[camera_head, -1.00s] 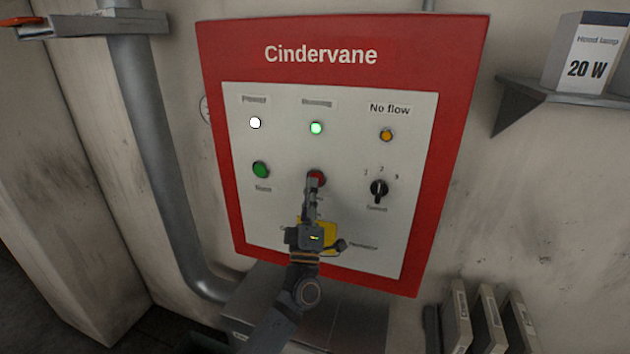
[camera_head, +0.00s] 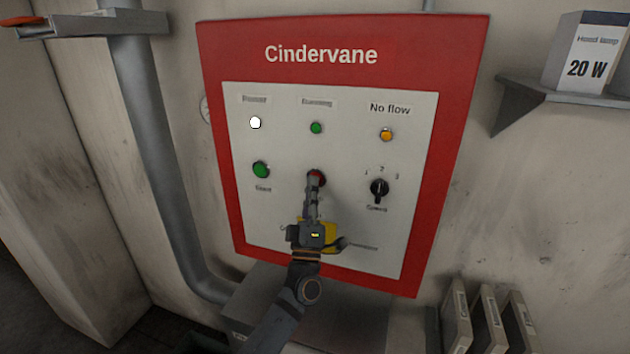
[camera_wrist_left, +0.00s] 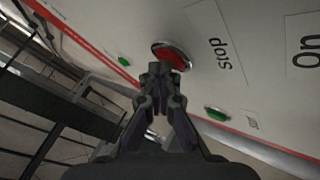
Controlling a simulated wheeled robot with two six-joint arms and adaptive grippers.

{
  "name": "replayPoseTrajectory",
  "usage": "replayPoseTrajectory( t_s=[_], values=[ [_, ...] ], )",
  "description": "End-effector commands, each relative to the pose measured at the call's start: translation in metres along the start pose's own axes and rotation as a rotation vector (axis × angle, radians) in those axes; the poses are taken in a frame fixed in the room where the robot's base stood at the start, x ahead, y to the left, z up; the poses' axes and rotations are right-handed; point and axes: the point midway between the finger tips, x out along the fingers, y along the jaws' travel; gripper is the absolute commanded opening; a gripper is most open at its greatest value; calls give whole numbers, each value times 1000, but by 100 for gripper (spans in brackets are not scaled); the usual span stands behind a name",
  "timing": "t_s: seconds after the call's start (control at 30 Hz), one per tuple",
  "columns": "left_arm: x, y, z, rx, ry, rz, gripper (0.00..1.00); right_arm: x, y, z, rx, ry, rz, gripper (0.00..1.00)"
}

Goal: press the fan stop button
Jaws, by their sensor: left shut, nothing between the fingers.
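The red stop button (camera_head: 316,177) is on the white face of the red-framed Cindervane panel (camera_head: 345,75), between the green start button (camera_head: 261,170) and the black selector knob (camera_head: 379,188). My left gripper (camera_head: 313,180) is shut and empty, with its fingertips at the red button and hiding its lower part. In the left wrist view the shut fingertips (camera_wrist_left: 160,68) lie over the edge of the red button (camera_wrist_left: 173,56), beside a label reading Stop. I cannot tell whether they touch. The running lamp (camera_head: 316,128) is dark green, unlit. My right gripper is not in view.
The power lamp (camera_head: 255,123) shows white and the no flow lamp (camera_head: 386,134) amber. A yellow part (camera_head: 330,236) with a lever sits behind my wrist. A grey pipe (camera_head: 160,150) runs down the left; a shelf (camera_head: 570,95) juts out at right.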

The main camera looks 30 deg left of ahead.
Motion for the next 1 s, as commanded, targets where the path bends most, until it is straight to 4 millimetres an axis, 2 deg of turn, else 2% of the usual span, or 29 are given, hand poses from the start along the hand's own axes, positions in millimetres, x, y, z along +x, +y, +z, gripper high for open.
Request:
replayPoseTrajectory(
  t_s=[0.4, 0.7, 1.0],
  values=[
    [-12, 8, -8, 0, -1, -1, 0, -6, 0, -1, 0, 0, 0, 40],
    [-13, 9, -9, 0, -1, -1, 0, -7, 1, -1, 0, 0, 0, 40],
    [-33, 24, -24, 0, 0, -1, 0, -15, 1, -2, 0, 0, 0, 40]
  ],
)
